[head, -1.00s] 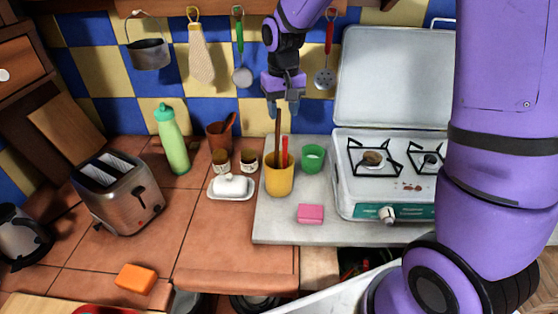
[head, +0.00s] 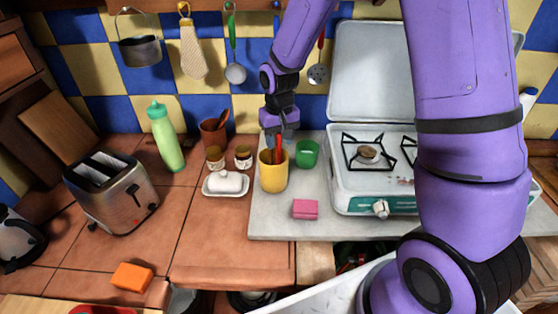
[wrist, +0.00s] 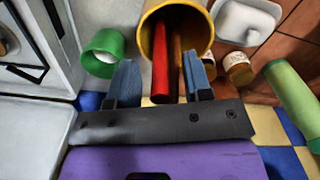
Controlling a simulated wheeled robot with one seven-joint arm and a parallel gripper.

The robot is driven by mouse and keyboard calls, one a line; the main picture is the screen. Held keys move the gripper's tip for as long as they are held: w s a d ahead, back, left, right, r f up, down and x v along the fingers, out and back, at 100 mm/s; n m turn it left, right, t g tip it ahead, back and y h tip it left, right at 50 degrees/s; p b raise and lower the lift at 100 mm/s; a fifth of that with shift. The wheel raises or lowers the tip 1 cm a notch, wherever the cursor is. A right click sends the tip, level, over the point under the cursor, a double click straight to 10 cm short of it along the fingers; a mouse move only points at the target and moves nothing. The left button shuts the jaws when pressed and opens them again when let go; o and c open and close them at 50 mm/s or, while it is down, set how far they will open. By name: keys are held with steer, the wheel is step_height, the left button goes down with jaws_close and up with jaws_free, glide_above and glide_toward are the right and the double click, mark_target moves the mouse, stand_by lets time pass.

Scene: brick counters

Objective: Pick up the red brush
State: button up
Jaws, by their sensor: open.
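The red brush (wrist: 160,65) stands in a yellow cup (head: 273,176) on the grey counter slab. Only its red handle shows; its lower end is hidden inside the cup. A brown handle (wrist: 177,58) stands close beside it in the same cup. My gripper (head: 277,139) is right above the cup, pointing down. In the wrist view its blue fingers are apart, one on each side of the red and brown handles. I cannot tell whether either finger touches a handle.
A green cup (head: 307,154) stands just right of the yellow cup, near the camping stove (head: 345,193). A white butter dish (head: 226,184) and small jars (head: 243,158) are to the left. A pink sponge (head: 305,209) lies in front.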

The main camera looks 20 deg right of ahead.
jaws_close()
stand_by(0.3)
